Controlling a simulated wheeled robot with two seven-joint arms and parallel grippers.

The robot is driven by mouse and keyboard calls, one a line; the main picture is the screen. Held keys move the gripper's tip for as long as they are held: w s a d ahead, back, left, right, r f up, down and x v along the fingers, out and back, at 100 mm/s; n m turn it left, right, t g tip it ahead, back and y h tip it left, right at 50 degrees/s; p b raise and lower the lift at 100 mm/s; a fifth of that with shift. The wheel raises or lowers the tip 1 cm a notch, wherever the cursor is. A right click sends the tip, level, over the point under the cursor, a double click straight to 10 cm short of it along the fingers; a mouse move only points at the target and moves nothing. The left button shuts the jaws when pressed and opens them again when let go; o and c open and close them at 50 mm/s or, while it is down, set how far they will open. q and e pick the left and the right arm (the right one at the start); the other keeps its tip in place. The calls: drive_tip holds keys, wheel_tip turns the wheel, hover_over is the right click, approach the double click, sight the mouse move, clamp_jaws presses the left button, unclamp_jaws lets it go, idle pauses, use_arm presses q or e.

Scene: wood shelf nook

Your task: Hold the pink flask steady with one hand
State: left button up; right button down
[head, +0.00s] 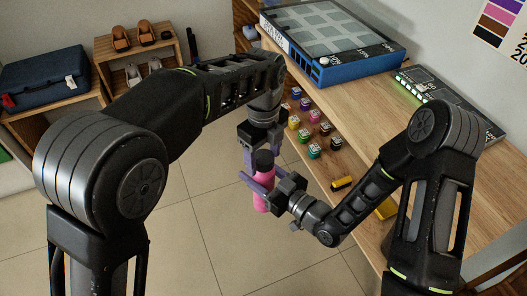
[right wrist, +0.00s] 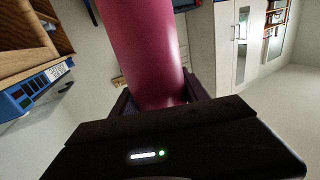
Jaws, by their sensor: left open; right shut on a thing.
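The pink flask (head: 261,201) is upright in the air in front of the wooden desk, with a dark cap (head: 264,161) on top. My right gripper (head: 260,184) is shut around its body from the right side. In the right wrist view the pink flask (right wrist: 145,50) fills the space between my right gripper's fingers (right wrist: 158,98). My left gripper (head: 262,154) is above, pointing down, with its purple fingers open on either side of the cap. I cannot tell whether they touch it.
The wooden desk (head: 345,125) carries several small coloured jars (head: 314,116), a blue-framed case (head: 335,40), a dark panel with green lights (head: 425,95) and a yellow block (head: 342,183). A low shelf with a blue case (head: 45,80) stands at left. Tiled floor below is clear.

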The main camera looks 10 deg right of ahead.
use_arm(q)
clamp_jaws()
drive_tip(key=n, duration=1.6)
drive_tip(key=shift+r, duration=0.1)
drive_tip(key=n, duration=0.5)
drive_tip(key=shift+n, duration=0.3)
drive_tip(key=n, duration=1.4)
